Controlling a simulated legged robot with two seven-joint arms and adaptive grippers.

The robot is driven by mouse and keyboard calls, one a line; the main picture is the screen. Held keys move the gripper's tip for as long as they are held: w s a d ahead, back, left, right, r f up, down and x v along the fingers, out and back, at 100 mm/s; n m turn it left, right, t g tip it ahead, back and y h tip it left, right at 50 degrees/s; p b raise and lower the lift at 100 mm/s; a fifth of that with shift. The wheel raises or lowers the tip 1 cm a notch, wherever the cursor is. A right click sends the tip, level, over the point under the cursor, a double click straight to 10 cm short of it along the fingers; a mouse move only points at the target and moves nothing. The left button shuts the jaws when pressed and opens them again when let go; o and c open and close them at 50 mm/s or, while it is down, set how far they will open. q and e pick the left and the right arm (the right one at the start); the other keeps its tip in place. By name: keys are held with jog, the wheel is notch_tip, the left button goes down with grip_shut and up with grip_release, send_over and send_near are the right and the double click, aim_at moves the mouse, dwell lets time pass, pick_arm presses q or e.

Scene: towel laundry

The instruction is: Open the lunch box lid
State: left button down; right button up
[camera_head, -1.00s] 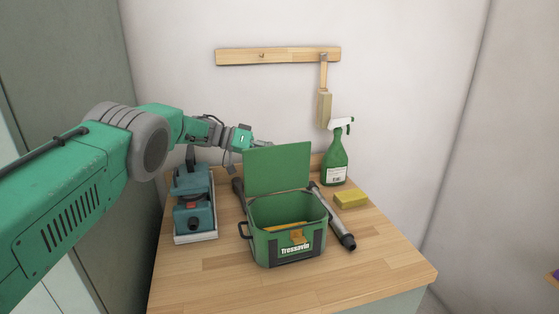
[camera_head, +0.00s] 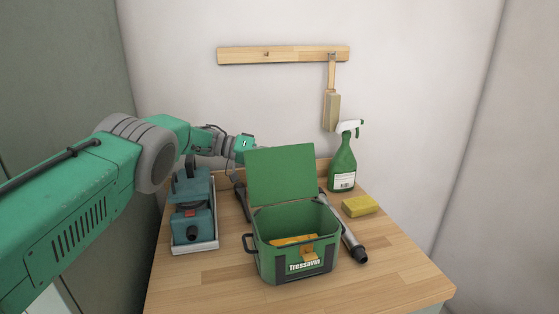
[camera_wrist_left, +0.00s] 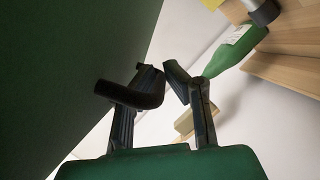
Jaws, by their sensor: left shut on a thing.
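The green lunch box (camera_head: 298,262) stands on the wooden table with its lid (camera_head: 281,175) raised upright at the back. Something orange-yellow lies inside, and an orange latch (camera_head: 308,254) is on the front. My left arm comes in from the left, and its gripper is largely hidden behind the lid. In the left wrist view my left gripper (camera_wrist_left: 163,80) is shut on a black handle (camera_wrist_left: 130,95) beside a large dark green surface, which looks like the lid (camera_wrist_left: 70,60). My right gripper is not in view.
A teal power tool (camera_head: 193,215) stands left of the box. A grey tube-like tool (camera_head: 353,243) lies against its right side. A green spray bottle (camera_head: 342,165) and yellow sponge (camera_head: 360,206) are farther right. A brush (camera_head: 331,108) hangs from a wall rail. The front table area is clear.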

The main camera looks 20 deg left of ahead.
pick_arm(q)
jog(key=c, duration=1.9)
grip_release()
jog(key=shift+a+r, duration=0.1)
jog(key=shift+a, duration=0.15)
jog(key=shift+a, duration=0.1)
jog(key=shift+s+a, duration=0.1)
jog(key=shift+a, duration=0.1)
jog(key=shift+v, duration=3.55)
